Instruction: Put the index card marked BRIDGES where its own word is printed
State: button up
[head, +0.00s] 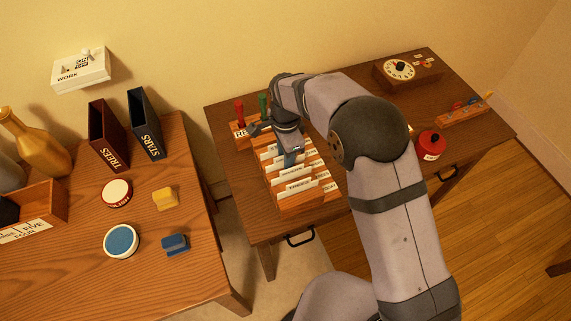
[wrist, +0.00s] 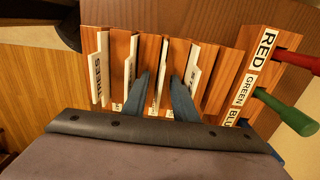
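A wooden rack (head: 310,199) holds several upright white cards in its slots. I cannot read BRIDGES on any card or slot label. My gripper (head: 290,160) is down at the rack's middle. In the wrist view, its two dark blue fingers (wrist: 161,88) stand apart, one on either side of a white card (wrist: 164,62), with visible gaps. The lower parts of that card are hidden, and my arm hides part of the desk.
A block marked RED, GREEN and a partly hidden third word (wrist: 253,75) stands beside the rack, with red (head: 239,110) and green handles. A red jar (head: 430,145) and a dial box (head: 405,73) are right of my arm. Binders (head: 108,137) stand on the left table.

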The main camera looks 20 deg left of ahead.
grip_shut()
jog(key=shift+r, duration=0.1)
notch_tip(320, 180, up, 10)
jog(key=shift+b, duration=0.8)
